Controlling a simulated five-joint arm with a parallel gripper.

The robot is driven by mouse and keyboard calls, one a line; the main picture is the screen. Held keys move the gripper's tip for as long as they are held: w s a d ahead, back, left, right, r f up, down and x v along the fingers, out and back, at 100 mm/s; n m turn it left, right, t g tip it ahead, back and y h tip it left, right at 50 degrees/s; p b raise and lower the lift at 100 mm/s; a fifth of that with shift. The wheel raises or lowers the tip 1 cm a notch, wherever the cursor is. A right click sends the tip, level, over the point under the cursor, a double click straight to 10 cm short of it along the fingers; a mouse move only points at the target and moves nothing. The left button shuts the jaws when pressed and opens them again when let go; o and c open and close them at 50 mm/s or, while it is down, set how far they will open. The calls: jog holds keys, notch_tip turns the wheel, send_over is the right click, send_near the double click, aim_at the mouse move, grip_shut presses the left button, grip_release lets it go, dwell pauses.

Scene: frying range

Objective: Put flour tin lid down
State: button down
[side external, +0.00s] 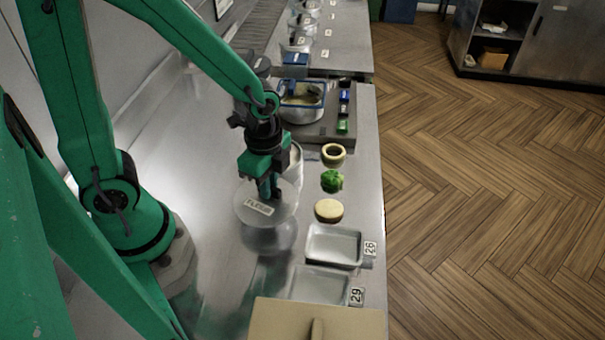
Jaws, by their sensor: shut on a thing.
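The flour tin lid (246,194) is a grey disc with a label that seems to read FLOUR. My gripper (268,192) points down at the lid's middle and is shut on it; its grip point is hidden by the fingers. A round, shiny grey shape lies just below the lid in the picture; I cannot tell whether it is a vessel or a reflection on the steel counter (205,245). A pale round container (297,157) stands behind my gripper and is partly hidden by it; I cannot tell whether it is the flour tin.
Right of the lid stand a tan ring-shaped pot (333,154), a green leafy thing (332,181) and a tan round (328,210). Nearer are tray 26 (334,262), tray 29 (319,286) and a beige board (285,316). A blue-rimmed pan (301,113) is farther back.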

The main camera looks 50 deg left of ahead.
jog(key=shift+f, duration=2)
jog(key=shift+f, duration=0.15)
jog(key=c, duration=1.4)
grip_release()
jog(key=shift+r, duration=6.2)
jog(key=shift+r, duration=0.1)
